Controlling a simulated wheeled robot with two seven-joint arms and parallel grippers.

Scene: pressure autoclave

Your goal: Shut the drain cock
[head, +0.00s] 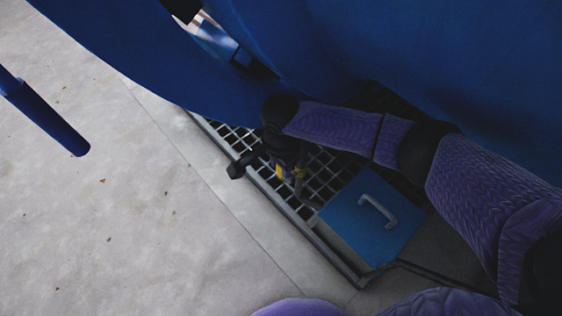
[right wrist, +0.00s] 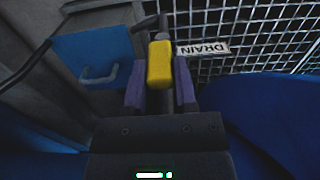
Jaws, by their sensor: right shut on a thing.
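The drain cock's yellow handle (right wrist: 159,65) stands between the two fingers of my right gripper (right wrist: 159,84) in the right wrist view. The gripper is shut on it. A dark metal stem of the cock (right wrist: 150,23) shows just beyond the handle. In the head view my right gripper (head: 288,170) points down over the floor grating, with a bit of yellow handle (head: 279,172) at its tips; the rest of the cock is mostly hidden by the gripper. My left gripper is not in view.
A blue box with a grey handle (head: 372,215) stands close to my right gripper. The large blue vessel (head: 430,60) hangs over my arm. A blue bar (head: 45,115) is at left; the pale floor (head: 110,200) is open.

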